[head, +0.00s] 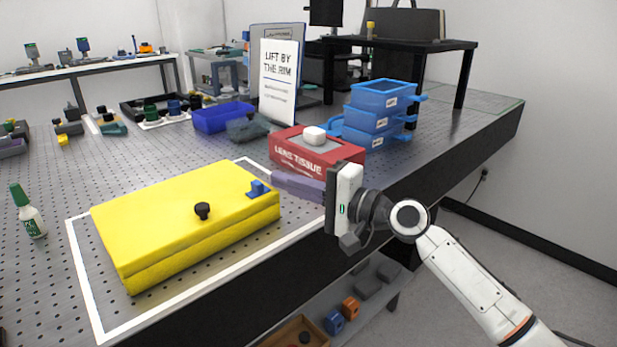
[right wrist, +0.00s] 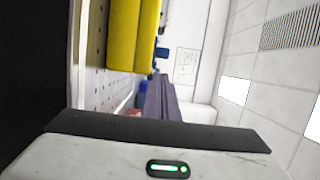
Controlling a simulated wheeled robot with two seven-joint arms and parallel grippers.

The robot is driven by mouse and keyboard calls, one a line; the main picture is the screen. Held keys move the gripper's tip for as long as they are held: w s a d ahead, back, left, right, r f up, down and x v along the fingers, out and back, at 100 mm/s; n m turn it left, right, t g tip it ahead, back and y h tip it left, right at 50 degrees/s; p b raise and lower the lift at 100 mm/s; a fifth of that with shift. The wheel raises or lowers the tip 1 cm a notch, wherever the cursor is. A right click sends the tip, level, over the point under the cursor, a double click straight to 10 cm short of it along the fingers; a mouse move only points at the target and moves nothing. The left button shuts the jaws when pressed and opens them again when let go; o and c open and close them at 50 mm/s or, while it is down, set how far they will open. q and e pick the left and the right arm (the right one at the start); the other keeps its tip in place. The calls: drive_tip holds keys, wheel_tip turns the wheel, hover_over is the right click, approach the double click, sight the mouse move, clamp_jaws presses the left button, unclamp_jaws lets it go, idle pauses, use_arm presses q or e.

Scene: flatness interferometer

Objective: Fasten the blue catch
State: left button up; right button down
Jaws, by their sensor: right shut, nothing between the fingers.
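The yellow case (head: 165,222) lies inside a white outline on the perforated bench, with its lid down and a seam along its side. A black knob (head: 202,210) stands on the lid. The blue catch (head: 258,188) sits at the lid's right edge; whether it is fastened is unclear. It also shows at the case's edge in the right wrist view (right wrist: 162,52). My right gripper (head: 274,178) is shut and empty, its purple-grey fingers pointing left with the tips close to the catch. I cannot tell whether they touch it. The fingers also show in the right wrist view (right wrist: 157,88). My left gripper is out of view.
A red lens tissue box (head: 318,160) stands just behind my right fingers. Stacked blue drawers (head: 377,112), a blue bin (head: 222,117) and a sign (head: 278,75) are farther back. A small green-capped bottle (head: 32,218) stands left of the case. The bench's front edge is near.

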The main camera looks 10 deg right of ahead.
sight(259, 186)
drive_tip(key=shift+s+a+r, duration=0.2)
drive_tip(key=shift+s+a, duration=0.15)
drive_tip(key=shift+s, duration=0.05)
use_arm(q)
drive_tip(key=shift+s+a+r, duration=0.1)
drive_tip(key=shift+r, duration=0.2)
use_arm(e)
drive_tip(key=shift+s+a+f, duration=0.15)
drive_tip(key=shift+s+a, duration=0.1)
drive_tip(key=shift+a, duration=0.05)
use_arm(q)
drive_tip(key=shift+p, duration=0.3)
use_arm(e)
drive_tip(key=shift+s+a+p, duration=0.2)
drive_tip(key=shift+a+p, duration=0.15)
drive_tip(key=shift+p, duration=0.1)
drive_tip(key=shift+s+a+r+p, duration=0.25)
drive_tip(key=shift+s+a+p, duration=0.4)
drive_tip(key=shift+a+p, duration=0.3)
drive_tip(key=shift+s+a+p, duration=0.15)
drive_tip(key=shift+s+p, duration=0.1)
drive_tip(key=shift+p, duration=0.05)
drive_tip(key=shift+a+f, duration=0.1)
drive_tip(key=shift+f, duration=0.05)
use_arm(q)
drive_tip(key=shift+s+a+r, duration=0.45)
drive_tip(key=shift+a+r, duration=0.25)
use_arm(e)
drive_tip(key=shift+s+f, duration=0.1)
